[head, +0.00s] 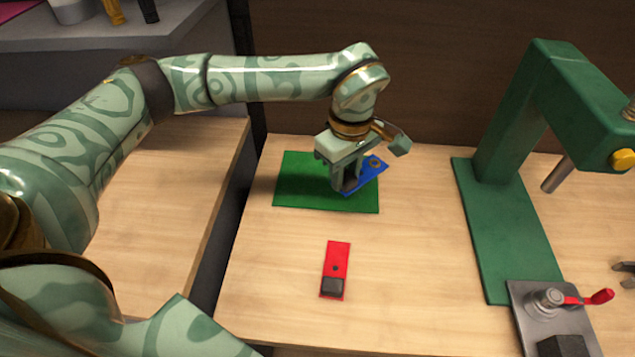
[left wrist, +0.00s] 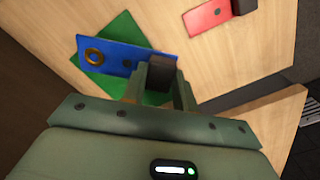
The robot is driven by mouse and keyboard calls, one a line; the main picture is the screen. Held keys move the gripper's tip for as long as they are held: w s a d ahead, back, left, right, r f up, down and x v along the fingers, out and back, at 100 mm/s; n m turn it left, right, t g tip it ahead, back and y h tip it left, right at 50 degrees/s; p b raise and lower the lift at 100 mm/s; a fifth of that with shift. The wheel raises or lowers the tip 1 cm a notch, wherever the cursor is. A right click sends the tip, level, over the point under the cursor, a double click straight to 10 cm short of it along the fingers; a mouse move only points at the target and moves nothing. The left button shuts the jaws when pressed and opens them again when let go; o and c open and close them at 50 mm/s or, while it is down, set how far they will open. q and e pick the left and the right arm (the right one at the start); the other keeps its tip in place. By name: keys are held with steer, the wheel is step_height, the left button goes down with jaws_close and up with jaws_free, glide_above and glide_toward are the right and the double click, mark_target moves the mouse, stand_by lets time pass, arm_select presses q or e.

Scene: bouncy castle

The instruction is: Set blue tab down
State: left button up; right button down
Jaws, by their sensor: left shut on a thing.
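The blue tab (head: 376,172) is a flat strip with a brass ring near one end and a dark block at the other. It also shows in the left wrist view (left wrist: 122,56). My left gripper (head: 345,188) is shut on the tab at its dark block (left wrist: 161,71). The tab is over the green mat (head: 300,195); I cannot tell whether it touches the mat. The green mat also shows behind the tab in the left wrist view (left wrist: 125,27).
A red tab (head: 338,262) with a dark block lies on the wooden table nearer me. A green press-like stand (head: 500,220) stands at the right, with a metal fixture and red-handled lever (head: 585,299) before it. Bare table lies between mat and stand.

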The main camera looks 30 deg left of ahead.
arm_select(q)
steer(key=b, duration=0.2)
glide_above(313, 198)
steer(key=f, duration=0.7)
steer(key=shift+d, duration=0.25)
steer(key=f, duration=0.1)
steer(key=f+b, duration=0.2)
steer(key=f, duration=0.1)
steer(key=shift+w+a, duration=0.1)
steer(key=shift+a, duration=0.25)
steer(key=shift+r, duration=0.15)
steer(key=o, duration=1.1)
steer(key=shift+c, duration=0.2)
step_height(313, 198, up, 8)
steer(key=p, duration=0.2)
steer(key=shift+f+p, duration=0.2)
steer(key=shift+p, duration=0.1)
